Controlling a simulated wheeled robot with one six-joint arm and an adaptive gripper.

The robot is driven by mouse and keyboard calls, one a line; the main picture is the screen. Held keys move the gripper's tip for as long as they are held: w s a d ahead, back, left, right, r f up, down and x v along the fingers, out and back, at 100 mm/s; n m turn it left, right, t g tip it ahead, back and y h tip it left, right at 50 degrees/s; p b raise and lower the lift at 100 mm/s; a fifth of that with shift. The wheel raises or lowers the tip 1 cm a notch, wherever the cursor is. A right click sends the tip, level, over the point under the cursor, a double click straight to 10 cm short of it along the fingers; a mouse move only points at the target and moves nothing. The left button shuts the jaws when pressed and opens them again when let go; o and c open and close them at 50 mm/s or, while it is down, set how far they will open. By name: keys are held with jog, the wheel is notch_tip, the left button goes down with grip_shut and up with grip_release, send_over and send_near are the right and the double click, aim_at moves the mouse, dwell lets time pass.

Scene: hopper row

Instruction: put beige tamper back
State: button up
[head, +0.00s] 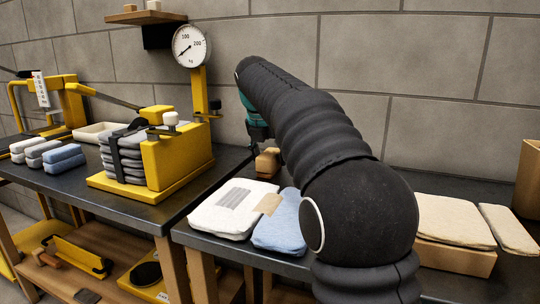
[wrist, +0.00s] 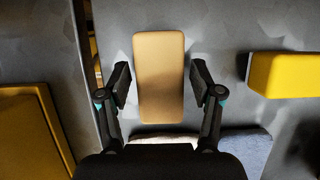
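The beige tamper (wrist: 160,76) shows in the wrist view as a rounded oblong block, seen from above on the dark table. In the head view a tan block with a narrower top (head: 268,162), which looks like the same tamper, stands near the wall behind the bags. My gripper (wrist: 159,84) is open, with one finger on each side of the tamper and a visible gap at both sides. Whether the fingertips are level with it I cannot tell. In the head view my arm hides most of the gripper.
A white bag (head: 232,208) and a blue bag (head: 280,222) lie just in front of the tamper. A yellow press with a dial (head: 190,45) stands on the left table. A small wall shelf (head: 146,18) holds two blocks. A yellow block (wrist: 285,75) is to the right.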

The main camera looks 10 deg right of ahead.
jog(key=shift+r, duration=0.1)
jog(key=p+v, duration=0.3)
jog(key=v, duration=0.9)
jog(key=shift+d, duration=0.1)
